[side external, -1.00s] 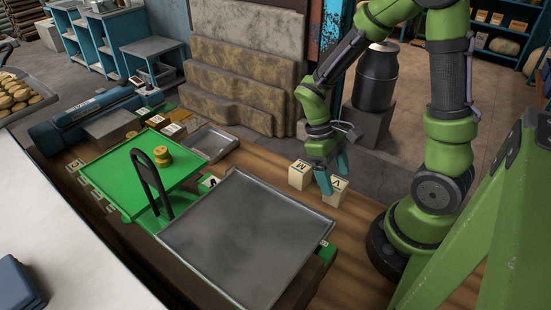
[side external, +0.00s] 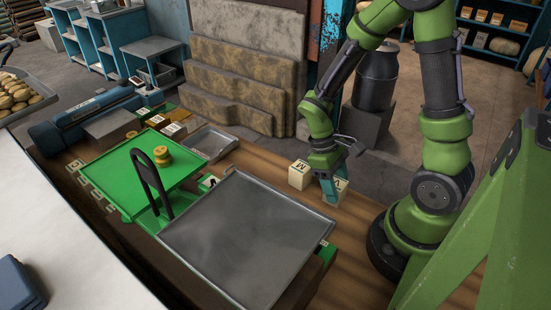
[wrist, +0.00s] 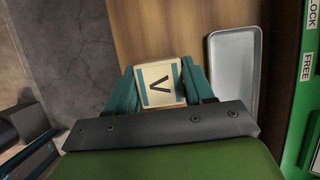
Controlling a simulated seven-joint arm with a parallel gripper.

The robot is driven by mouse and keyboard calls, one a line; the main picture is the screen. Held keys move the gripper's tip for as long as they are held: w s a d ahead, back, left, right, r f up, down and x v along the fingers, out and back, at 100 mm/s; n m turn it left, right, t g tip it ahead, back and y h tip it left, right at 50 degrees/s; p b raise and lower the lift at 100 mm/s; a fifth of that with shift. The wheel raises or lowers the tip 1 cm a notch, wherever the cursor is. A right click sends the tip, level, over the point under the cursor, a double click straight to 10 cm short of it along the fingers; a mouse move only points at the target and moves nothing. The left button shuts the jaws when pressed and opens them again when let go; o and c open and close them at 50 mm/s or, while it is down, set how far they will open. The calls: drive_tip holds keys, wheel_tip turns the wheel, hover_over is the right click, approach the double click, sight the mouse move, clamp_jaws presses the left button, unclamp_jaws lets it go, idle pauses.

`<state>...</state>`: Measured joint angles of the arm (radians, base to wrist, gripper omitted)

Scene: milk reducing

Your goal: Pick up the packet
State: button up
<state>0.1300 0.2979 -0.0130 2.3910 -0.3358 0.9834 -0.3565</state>
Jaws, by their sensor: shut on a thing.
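The packet is a cream block with a dark V on its top and teal bands at two edges. It stands on the wooden bench near my arm's base, and it shows in the side external view (side external: 341,187) and in the wrist view (wrist: 160,83). My gripper (side external: 333,186) is shut on it, with one teal finger on each side. The fingers also show in the wrist view (wrist: 161,92). The packet's lower part is hard to see, so I cannot tell if it is clear of the bench.
A second block marked M (side external: 299,175) stands just left of my gripper. A large grey tray (side external: 245,235) and a green pan (side external: 185,172) holding yellow weights lie further left. A small metal tray (side external: 210,143) sits behind. Stepped stone blocks (side external: 235,85) stand at the back.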

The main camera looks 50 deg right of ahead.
sight(336, 183)
wheel_tip(336, 183, up, 9)
drive_tip(key=w+a+r+n+h, duration=0.1)
drive_tip(key=a+r+n, duration=0.2)
drive_tip(key=a+r, duration=0.55)
drive_tip(key=s+a+r+m+y, duration=0.1)
drive_tip(key=s+a+r+m, duration=0.2)
drive_tip(key=s+a+r, duration=0.75)
drive_tip(key=w+a, duration=0.2)
drive_tip(key=a, duration=0.1)
drive_tip(key=w+a+r, duration=0.1)
drive_tip(key=w+a, duration=0.2)
drive_tip(key=a, duration=0.1)
drive_tip(key=w+a, duration=0.3)
drive_tip(key=a, duration=0.1)
drive_tip(key=shift+a+r, duration=0.15)
drive_tip(key=shift+a, duration=0.15)
drive_tip(key=shift+f, duration=1.8)
